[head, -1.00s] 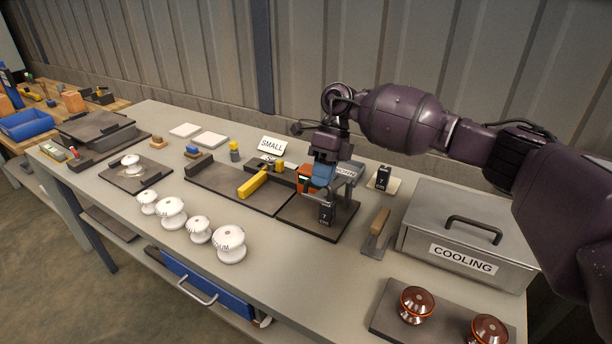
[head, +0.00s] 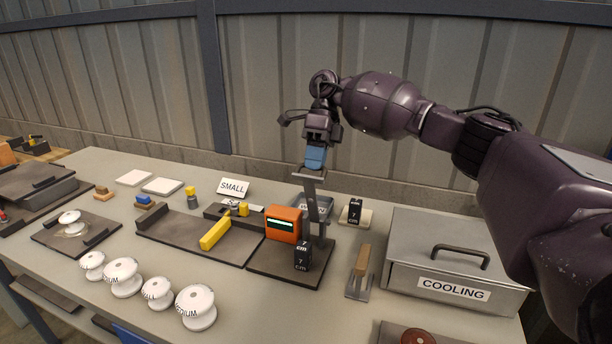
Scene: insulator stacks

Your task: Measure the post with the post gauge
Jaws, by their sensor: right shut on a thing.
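The post gauge shows as an orange box (head: 284,223) with a dark display on a dark base plate (head: 292,268). A grey upright (head: 321,220) stands beside it, with a grey arm near its top. My right gripper (head: 316,150) is shut on a blue handle (head: 315,158) above that arm. A black block marked 7 cm (head: 302,257) stands upright on the plate in front of the gauge. I cannot tell whether this block is the post, or whether the display shows a reading. My left gripper is not in view.
A grey COOLING box (head: 450,290) stands at right, with a wooden-handled tool (head: 362,262) beside it. Another black block (head: 355,210) is behind. A yellow bar (head: 215,232) lies on the plate to the left. Several white insulators (head: 122,277) line the front.

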